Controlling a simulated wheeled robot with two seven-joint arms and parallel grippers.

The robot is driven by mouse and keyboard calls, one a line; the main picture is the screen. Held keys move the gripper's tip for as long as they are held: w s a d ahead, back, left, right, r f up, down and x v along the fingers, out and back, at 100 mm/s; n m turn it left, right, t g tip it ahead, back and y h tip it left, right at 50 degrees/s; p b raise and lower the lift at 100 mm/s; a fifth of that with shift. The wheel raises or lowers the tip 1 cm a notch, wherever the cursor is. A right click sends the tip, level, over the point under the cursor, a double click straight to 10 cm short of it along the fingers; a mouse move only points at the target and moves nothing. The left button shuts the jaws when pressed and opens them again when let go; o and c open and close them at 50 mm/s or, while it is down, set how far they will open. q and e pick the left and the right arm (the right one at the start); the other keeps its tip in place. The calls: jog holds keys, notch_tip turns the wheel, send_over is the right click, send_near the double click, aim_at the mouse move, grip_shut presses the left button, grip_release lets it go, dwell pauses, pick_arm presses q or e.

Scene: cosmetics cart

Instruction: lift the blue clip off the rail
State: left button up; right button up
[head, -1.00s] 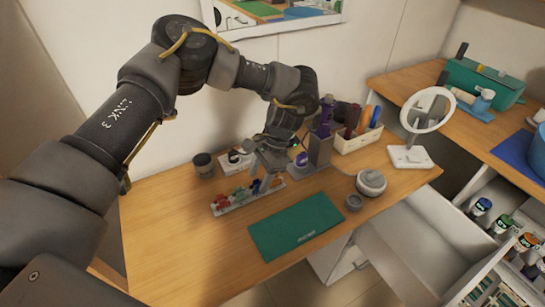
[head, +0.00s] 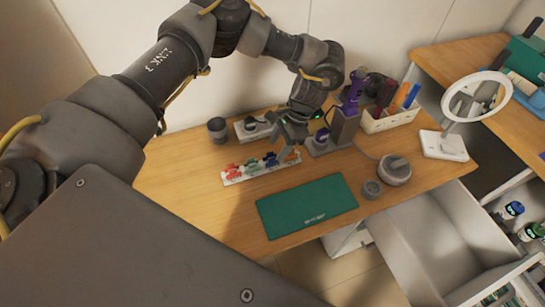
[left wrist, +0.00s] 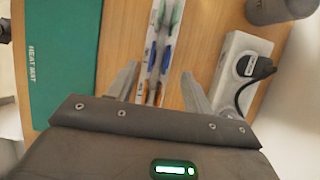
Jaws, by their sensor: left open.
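The pale clip rail (head: 234,180) lies on the wooden table behind the green mat. It carries red, teal, blue and orange clips in a row. The blue clip (head: 271,159) sits on the right half of the rail. My left gripper (head: 290,152) is open and empty, pointing down close to the rail's right end. In the left wrist view, the rail runs up the picture between my two spread fingers (left wrist: 160,88). A blue clip (left wrist: 165,57) shows there beyond the fingertips, between green and orange ones. My right gripper is out of view.
A green heat mat (head: 306,205) lies in front of the rail. A white power strip (head: 252,130) and a dark cup (head: 217,130) stand behind it. A grey holder (head: 343,128) with a purple tool and a white bin (head: 390,121) are to the right. A drawer (head: 440,240) is open.

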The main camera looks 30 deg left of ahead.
aim_at(271, 155)
pick_arm(q)
jog(key=shift+s+a+f, duration=0.25)
jog(key=shift+s+f, duration=0.05)
jog(key=shift+s, duration=0.25)
jog(key=x, duration=0.3)
jog(key=shift+f+p, duration=0.25)
jog(key=shift+p, duration=0.15)
jog(key=shift+a+f, duration=0.1)
jog(key=shift+f, duration=0.15)
jog(key=shift+s+r, duration=0.1)
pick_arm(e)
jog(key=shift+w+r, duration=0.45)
pick_arm(q)
jog(key=shift+c, duration=0.4)
jog(key=c, duration=0.7)
grip_shut()
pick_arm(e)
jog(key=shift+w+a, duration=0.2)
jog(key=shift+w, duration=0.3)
pick_arm(q)
jog(key=shift+r, duration=0.1)
